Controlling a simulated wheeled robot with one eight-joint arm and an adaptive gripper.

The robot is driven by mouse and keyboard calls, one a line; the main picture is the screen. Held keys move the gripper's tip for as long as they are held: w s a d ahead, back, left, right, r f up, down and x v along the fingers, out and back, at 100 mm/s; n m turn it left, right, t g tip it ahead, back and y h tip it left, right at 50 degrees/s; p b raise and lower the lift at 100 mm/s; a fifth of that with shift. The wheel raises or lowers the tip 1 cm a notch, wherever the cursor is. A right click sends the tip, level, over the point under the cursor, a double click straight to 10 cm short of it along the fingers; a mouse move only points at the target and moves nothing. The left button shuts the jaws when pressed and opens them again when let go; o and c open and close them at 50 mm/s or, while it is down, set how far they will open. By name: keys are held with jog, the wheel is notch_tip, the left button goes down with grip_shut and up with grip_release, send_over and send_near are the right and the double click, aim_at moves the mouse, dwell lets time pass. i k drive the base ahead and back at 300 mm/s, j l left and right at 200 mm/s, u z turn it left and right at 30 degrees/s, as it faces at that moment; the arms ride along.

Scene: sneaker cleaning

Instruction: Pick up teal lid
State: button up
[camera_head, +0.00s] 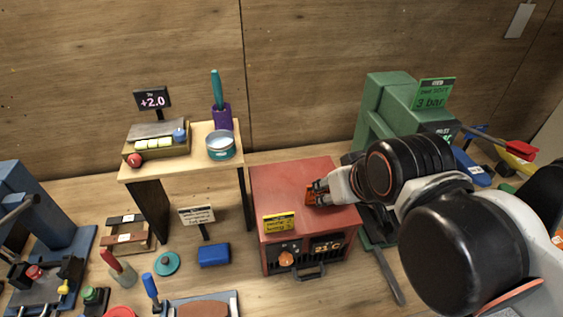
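A round teal lid (166,263) with a small raised middle lies flat on the lower surface at the left front, left of a blue block. A teal-sided round tin (221,146) stands on the small wooden shelf. My gripper (309,194), with orange parts near its tip, is above or on the red top of the oven-like box, well to the right of the lid. The small view does not show whether its fingers are apart. No held object can be made out.
The red box (276,180) with a 21°C display and the wooden shelf (203,132) rise between the gripper and the left side. A sign (197,214), blue block (214,255), red-handled tool (112,263) and blue-handled tool (149,287) surround the lid.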

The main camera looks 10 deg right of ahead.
aim_at(167, 265)
jog(key=u, duration=1.4)
